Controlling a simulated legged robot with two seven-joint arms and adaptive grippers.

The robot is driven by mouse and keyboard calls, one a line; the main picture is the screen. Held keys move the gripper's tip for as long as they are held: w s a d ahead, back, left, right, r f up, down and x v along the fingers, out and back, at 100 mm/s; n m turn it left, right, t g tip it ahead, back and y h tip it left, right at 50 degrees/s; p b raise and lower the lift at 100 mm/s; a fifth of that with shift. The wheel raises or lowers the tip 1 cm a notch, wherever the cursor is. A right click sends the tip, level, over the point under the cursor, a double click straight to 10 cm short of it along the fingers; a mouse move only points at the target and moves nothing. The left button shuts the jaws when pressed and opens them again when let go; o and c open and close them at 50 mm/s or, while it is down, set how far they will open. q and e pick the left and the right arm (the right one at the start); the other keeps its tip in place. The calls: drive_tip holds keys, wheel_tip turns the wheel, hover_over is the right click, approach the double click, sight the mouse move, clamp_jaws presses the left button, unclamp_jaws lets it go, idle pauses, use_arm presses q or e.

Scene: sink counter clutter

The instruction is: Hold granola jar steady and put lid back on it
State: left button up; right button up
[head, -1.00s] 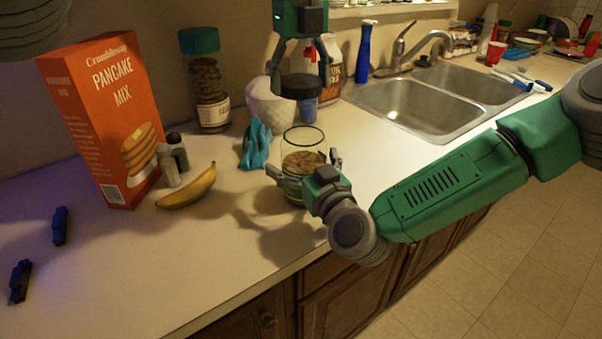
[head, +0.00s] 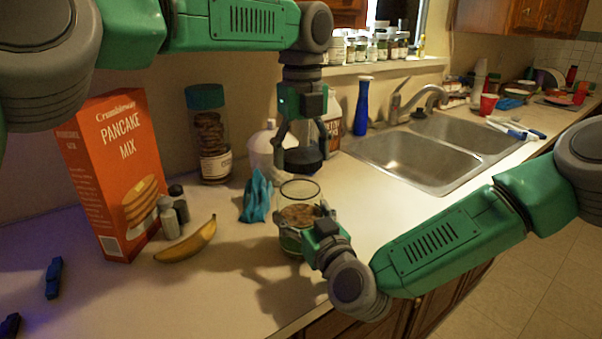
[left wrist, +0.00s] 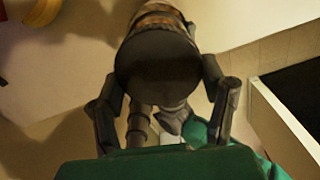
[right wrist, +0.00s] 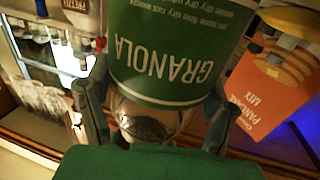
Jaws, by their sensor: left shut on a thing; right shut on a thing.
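The granola jar (head: 299,214) is clear glass with brown contents and a green label. It stands open on the counter. My right gripper (head: 305,228) is shut on its lower body; its green GRANOLA label fills the right wrist view (right wrist: 165,50). My left gripper (head: 303,150) is shut on the dark round lid (head: 304,160) and holds it above the jar's open mouth, apart from it. In the left wrist view the lid (left wrist: 157,65) sits between both fingers, with part of the jar showing beyond it.
A blue cloth (head: 257,196), a banana (head: 186,240), shakers (head: 172,214) and a pancake mix box (head: 118,175) stand left of the jar. A cookie jar (head: 208,135) and white containers are behind. The sink (head: 425,155) is right. The front counter is clear.

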use_arm(q)
drive_tip(key=shift+d+f, duration=0.1)
drive_tip(key=shift+f, duration=0.5)
use_arm(e)
drive_tip(key=shift+d, duration=0.15)
use_arm(q)
drive_tip(key=shift+d+f, duration=0.15)
drive_tip(key=shift+f, duration=0.1)
use_arm(e)
drive_tip(key=shift+d, duration=0.15)
use_arm(q)
drive_tip(key=shift+d, duration=0.35)
use_arm(e)
drive_tip(key=shift+d, duration=0.3)
use_arm(q)
drive_tip(key=shift+a, duration=0.1)
drive_tip(key=shift+a, duration=0.1)
use_arm(e)
drive_tip(key=shift+a, duration=0.15)
use_arm(q)
drive_tip(key=shift+a+f, duration=0.15)
drive_tip(key=shift+a, duration=0.05)
use_arm(e)
drive_tip(key=shift+a, duration=0.2)
use_arm(q)
drive_tip(key=shift+w+f, duration=0.1)
drive_tip(key=shift+f, duration=0.6)
drive_tip(key=shift+d, duration=0.15)
use_arm(e)
drive_tip(key=shift+d, duration=0.15)
